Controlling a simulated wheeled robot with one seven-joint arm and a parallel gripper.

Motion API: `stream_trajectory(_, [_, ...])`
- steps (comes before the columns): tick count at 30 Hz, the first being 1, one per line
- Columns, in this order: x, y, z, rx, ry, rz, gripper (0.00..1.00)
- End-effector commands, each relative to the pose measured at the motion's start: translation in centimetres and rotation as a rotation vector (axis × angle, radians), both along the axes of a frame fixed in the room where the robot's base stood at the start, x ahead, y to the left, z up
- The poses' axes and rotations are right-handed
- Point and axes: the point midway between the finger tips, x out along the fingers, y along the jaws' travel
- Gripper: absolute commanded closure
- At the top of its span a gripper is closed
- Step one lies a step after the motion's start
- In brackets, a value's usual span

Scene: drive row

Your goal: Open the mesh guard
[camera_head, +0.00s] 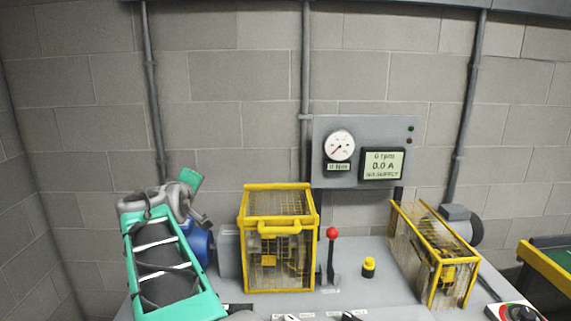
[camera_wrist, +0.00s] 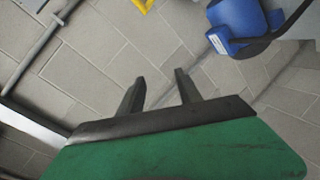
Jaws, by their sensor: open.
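The mesh guard (camera_head: 306,262) is a yellow-framed wire cage on the grey bench, left of centre in the head view. Its top lies level and looks closed, with a yellow handle bar (camera_head: 279,229) along the upper front edge. Parts inside show dimly through the mesh. My gripper (camera_wrist: 161,87) is open and empty in the wrist view, with two dark fingers apart and wall blocks behind them. In the head view my arm is left of the guard, clear of its handle; the fingertips are hard to make out there. A bit of yellow (camera_wrist: 145,4) shows at the wrist view's top edge.
A blue motor (camera_head: 201,245) sits left of the guard, partly behind my arm; a blue motor body (camera_wrist: 238,22) shows in the wrist view. A red-knobbed lever (camera_head: 332,234) and yellow button (camera_head: 369,266) stand right. A second yellow mesh cage (camera_head: 425,240) is farther right.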

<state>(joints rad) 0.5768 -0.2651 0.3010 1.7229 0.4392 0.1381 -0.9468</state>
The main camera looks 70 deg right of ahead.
Motion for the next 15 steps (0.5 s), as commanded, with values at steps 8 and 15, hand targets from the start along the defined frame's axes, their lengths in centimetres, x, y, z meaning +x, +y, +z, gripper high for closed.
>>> stream_trajectory(8, [-13.4, -17.3, 5.3, -0.530, 0.310, -0.386, 0.59])
stream_trajectory(15, [-14.0, -20.8, 6.8, -0.557, 0.336, -0.409, 0.59])
